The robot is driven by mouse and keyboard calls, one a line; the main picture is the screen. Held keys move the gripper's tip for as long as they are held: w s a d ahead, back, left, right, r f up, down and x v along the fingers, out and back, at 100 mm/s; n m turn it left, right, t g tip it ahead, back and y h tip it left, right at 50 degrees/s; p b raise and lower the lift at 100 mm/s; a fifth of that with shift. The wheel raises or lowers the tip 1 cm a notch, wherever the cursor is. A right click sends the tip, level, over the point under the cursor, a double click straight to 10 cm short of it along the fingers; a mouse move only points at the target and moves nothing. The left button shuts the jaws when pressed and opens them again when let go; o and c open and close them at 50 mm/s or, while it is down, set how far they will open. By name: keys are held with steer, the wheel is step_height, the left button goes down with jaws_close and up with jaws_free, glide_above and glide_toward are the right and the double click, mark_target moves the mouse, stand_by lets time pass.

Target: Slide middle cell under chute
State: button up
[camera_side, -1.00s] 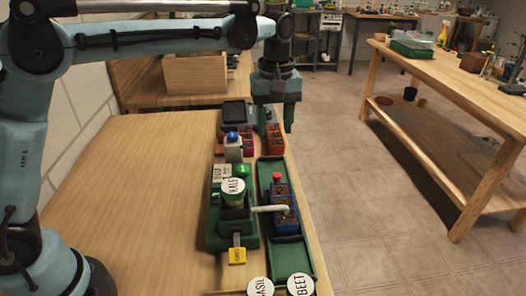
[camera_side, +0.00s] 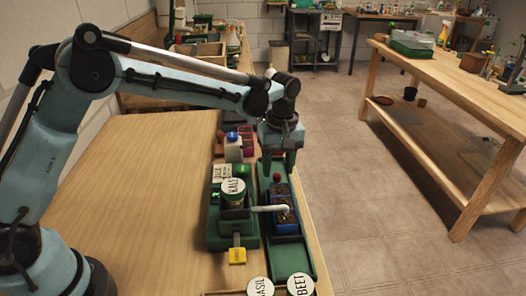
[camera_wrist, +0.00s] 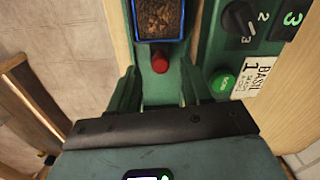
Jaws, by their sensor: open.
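A blue seed tray (camera_side: 285,226) with brown soil in its cells sits in the green channel (camera_side: 303,262). A red knob (camera_side: 277,177) is on its far end. The white chute (camera_side: 266,209) reaches from the green dispenser over the tray; I cannot tell exactly which cell its mouth is over. My gripper (camera_side: 279,168) is open and empty, pointing down at the knob. In the wrist view its fingers (camera_wrist: 160,88) straddle the channel's middle, with the red knob (camera_wrist: 160,61) just ahead between their lines and the tray (camera_wrist: 184,22) beyond. I see no contact with the knob.
The dispenser (camera_side: 218,240) with a KALE hopper (camera_side: 234,190) and yellow tab (camera_side: 237,256) stands left of the channel. BASIL (camera_side: 260,287) and BEET (camera_side: 300,285) lids are at the front. A dial (camera_wrist: 240,17) and green button (camera_wrist: 222,84) lie right in the wrist view.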

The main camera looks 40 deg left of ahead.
steer(key=shift+f, duration=0.85)
steer(key=shift+c, duration=0.2)
jaws_close()
